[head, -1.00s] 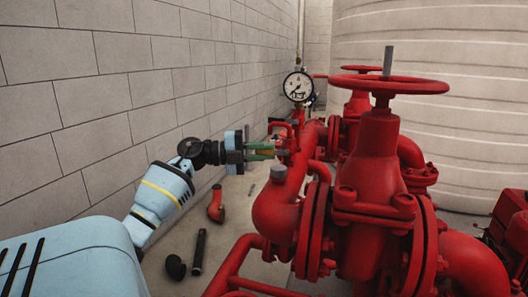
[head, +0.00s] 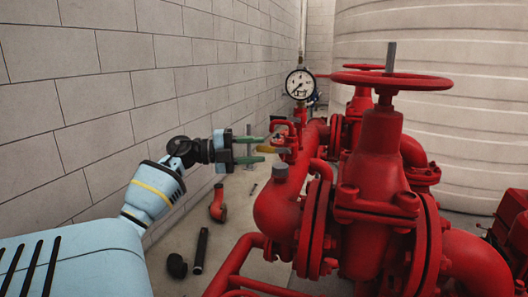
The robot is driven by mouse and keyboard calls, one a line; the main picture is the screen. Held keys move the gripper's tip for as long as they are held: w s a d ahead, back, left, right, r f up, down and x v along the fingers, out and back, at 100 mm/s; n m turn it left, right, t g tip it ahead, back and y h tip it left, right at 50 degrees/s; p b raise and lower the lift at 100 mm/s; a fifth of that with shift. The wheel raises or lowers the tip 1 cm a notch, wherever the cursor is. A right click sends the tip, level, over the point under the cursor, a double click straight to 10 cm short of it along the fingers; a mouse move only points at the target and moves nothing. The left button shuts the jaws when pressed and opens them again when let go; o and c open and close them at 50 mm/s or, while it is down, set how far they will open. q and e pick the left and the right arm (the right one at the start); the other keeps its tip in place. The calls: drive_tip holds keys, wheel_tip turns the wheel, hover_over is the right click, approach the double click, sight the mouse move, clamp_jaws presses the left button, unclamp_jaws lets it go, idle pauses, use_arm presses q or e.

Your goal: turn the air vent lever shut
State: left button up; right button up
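Depth between fingers and lever is hard to judge. My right gripper is not in view.
A pressure gauge (head: 300,84) stands just behind the vent. A large red gate valve with a handwheel (head: 425,80) fills the right. A block wall (head: 120,90) runs along the left. A red elbow (head: 218,206) and a black pipe piece (head: 201,248) lie on the floor.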

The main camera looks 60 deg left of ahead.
sight(261, 150)
use_arm(q)
drive_tip(key=v, duration=0.3)
drive_tip(key=shift+s+a+f, duration=0.1)
drive_tip(key=shift+s+a, duration=0.05)
drive_tip(key=shift+s, duration=0.1)
drive_tip(key=shift+s+a, duration=0.2)
drive_tip(key=shift+s, duration=0.3)
